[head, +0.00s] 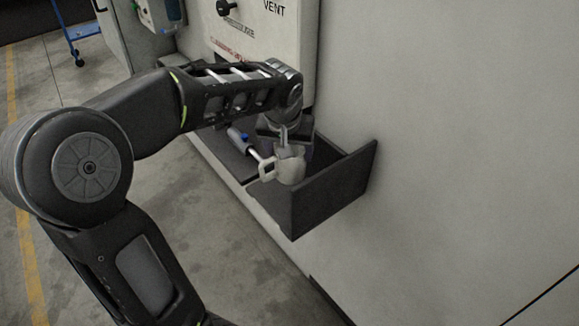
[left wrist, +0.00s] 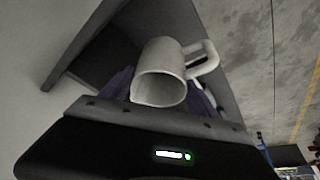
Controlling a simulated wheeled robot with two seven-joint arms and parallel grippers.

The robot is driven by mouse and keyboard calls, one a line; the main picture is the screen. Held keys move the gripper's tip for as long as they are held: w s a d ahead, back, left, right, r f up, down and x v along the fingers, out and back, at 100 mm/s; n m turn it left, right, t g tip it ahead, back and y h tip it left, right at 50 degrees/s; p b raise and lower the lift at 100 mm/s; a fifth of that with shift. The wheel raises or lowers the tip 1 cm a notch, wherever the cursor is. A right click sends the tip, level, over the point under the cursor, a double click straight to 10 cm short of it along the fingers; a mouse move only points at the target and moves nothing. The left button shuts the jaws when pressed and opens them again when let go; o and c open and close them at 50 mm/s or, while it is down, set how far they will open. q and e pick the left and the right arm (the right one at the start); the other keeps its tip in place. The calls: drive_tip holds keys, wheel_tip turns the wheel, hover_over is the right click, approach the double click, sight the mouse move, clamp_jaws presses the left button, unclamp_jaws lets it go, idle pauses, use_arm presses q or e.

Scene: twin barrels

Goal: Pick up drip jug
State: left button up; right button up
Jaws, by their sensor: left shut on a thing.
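The drip jug (head: 290,166) is a small off-white jug with a loop handle on its left side in the head view. It sits at the open drawer (head: 335,192), over or inside its front part; I cannot tell if it touches the floor of the drawer. My left gripper (head: 287,143) reaches down to the jug and is shut on it. In the left wrist view the jug (left wrist: 160,78) is between the fingers, its open mouth facing the camera and its handle to the right. The fingers are partly hidden behind the jug. My right gripper is not in view.
The dark drawer sticks out from a pale cabinet wall (head: 450,120). A panel marked VENT with a black knob (head: 228,7) is above it. A tap-like fitting with a blue part (head: 240,137) is beside the jug. The concrete floor (head: 215,215) in front is clear.

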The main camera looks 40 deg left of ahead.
use_arm(q)
drive_tip(key=shift+r, duration=0.95)
